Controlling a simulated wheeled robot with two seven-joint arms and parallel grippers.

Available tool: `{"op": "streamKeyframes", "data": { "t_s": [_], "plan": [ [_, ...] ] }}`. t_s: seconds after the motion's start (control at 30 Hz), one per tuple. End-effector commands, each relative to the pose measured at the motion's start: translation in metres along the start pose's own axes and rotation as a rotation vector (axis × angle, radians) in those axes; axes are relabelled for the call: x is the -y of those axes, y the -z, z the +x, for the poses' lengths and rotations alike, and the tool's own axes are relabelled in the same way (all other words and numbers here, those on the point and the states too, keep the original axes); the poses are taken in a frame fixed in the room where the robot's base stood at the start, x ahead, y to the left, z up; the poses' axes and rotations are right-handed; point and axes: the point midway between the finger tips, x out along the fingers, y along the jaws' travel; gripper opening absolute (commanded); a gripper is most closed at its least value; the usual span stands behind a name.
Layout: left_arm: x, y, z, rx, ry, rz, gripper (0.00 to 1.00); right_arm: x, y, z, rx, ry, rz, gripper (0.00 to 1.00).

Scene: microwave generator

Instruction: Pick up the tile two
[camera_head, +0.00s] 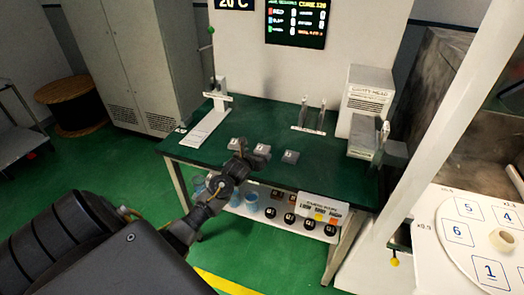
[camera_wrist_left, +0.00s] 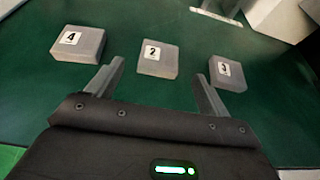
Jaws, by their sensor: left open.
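Tile two (camera_wrist_left: 158,60) is a grey block with a white label reading 2. It lies flat on the green table between tile 4 (camera_wrist_left: 78,44) and tile 3 (camera_wrist_left: 228,74) in the left wrist view. In the head view, tile two (camera_head: 262,149) is the middle block of the row, partly behind my gripper. My left gripper (camera_head: 251,155) is open and empty at the near side of the row. In the wrist view its fingers (camera_wrist_left: 159,76) point toward tile two, one toward each side of it. My right gripper is not in view.
On the green table (camera_head: 330,168) stand a white stand (camera_head: 219,90) at the back left, upright prongs (camera_head: 310,115) at the back and a white box (camera_head: 368,90) at the right. A lower shelf holds cups and dark pieces. A round numbered board (camera_head: 470,235) is at right.

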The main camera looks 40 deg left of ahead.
Motion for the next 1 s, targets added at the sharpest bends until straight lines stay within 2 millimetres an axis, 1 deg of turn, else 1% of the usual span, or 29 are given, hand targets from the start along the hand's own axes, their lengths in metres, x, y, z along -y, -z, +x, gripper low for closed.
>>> {"op": "streamKeyframes", "data": {
  "t_s": [0.23,0.3,0.4,0.5,0.7,0.73,0.77,1.0],
  "plan": [
    [0.000,-0.002,0.028,-0.001,0.001,-0.005,0.80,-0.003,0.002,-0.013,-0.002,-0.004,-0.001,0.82],
    [-0.002,-0.001,0.037,-0.001,-0.001,-0.003,0.80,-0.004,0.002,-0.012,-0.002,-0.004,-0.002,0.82],
    [-0.001,0.000,0.045,-0.002,0.001,-0.002,0.80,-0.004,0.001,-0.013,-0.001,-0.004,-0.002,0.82],
    [-0.001,0.000,0.049,0.000,0.001,-0.001,0.80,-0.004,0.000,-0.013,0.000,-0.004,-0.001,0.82],
    [-0.001,0.000,0.049,0.000,0.001,0.000,0.80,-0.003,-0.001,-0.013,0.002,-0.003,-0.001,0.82],
    [-0.001,0.000,0.049,0.000,0.001,0.000,0.79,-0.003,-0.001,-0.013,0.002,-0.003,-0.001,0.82],
    [-0.001,0.000,0.049,0.000,0.001,0.000,0.75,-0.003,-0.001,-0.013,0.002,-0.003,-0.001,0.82],
    [-0.001,0.000,0.049,0.000,0.001,0.000,0.43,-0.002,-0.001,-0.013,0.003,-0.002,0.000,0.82]
  ]
}}
